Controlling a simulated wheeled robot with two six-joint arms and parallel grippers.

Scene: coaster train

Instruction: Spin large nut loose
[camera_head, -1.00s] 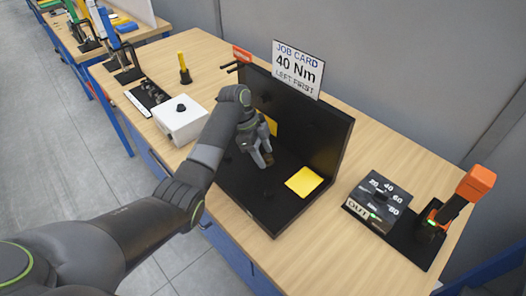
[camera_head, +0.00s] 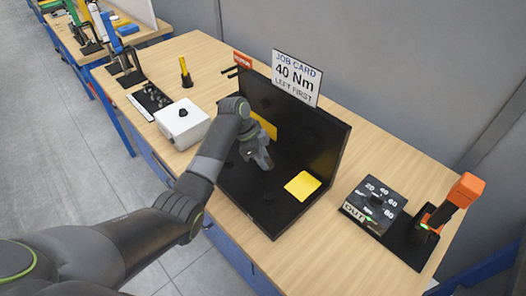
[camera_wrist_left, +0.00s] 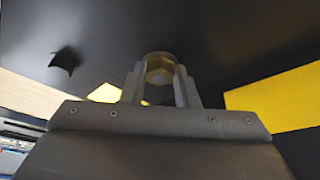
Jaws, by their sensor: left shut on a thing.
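The large nut (camera_wrist_left: 160,70) shows in the left wrist view as a brassy hexagon between my fingertips, against a black panel. My left gripper (camera_wrist_left: 160,80) is shut on it from either side. In the head view my left gripper (camera_head: 264,164) is inside the black L-shaped fixture (camera_head: 318,147), in front of its back panel, and its wrist hides the nut. I cannot tell how far the nut is threaded. My right gripper is not in view.
A yellow pad (camera_head: 302,185) lies on the fixture's base. A job card (camera_head: 296,78) reading 40 Nm, left first, stands behind. A dial box (camera_head: 374,205) and an orange-topped tool (camera_head: 467,190) stand right. A white box (camera_head: 182,122) stands left.

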